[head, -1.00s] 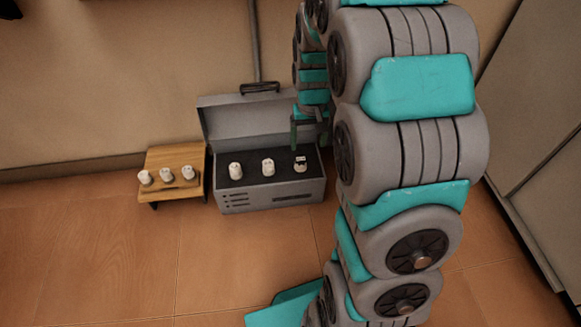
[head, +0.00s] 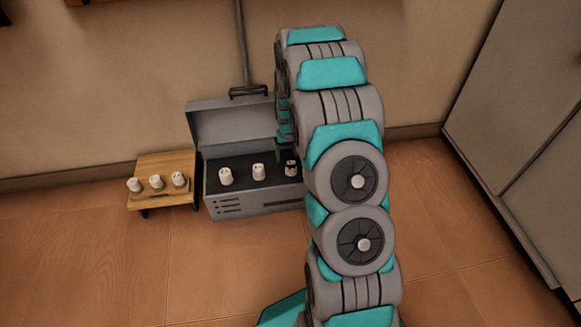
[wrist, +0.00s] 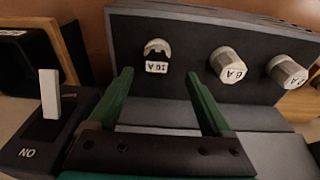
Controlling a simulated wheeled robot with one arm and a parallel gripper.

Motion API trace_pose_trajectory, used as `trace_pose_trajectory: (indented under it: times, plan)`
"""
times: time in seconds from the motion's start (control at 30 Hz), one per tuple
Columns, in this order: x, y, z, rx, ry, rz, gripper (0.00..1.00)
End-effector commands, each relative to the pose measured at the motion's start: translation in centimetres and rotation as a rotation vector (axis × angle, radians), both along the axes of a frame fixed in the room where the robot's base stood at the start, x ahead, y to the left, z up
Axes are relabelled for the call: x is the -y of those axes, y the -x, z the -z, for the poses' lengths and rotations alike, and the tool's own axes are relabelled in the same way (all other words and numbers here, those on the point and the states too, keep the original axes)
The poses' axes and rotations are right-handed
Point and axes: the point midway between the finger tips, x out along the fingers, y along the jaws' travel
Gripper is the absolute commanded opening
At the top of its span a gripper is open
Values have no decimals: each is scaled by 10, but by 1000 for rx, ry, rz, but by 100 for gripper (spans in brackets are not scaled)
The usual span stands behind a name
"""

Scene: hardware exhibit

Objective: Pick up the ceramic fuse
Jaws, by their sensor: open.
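A small wooden stand (head: 165,162) with several white fuses is left of the case. The raised case lid (head: 230,122) is behind the fuses. A switch (wrist: 50,95) marked "ON" is left of my gripper. A pale cabinet (head: 520,130) is at the right.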

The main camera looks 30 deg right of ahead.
Motion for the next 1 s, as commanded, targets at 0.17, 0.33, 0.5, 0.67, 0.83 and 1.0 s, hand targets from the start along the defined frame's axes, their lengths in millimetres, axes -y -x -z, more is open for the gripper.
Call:
trace_pose_trajectory:
  times: [0.17,0.33,0.5,0.67,0.83,1.0]
  plan:
    - [4,1,22,-1,0,1,84]
    - [6,-1,44,-2,-1,0,84]
    - [6,-3,48,1,0,0,84]
    - [6,-3,48,1,0,0,78]
    - [6,-3,48,1,0,0,59]
    - [6,-3,48,1,0,0,40]
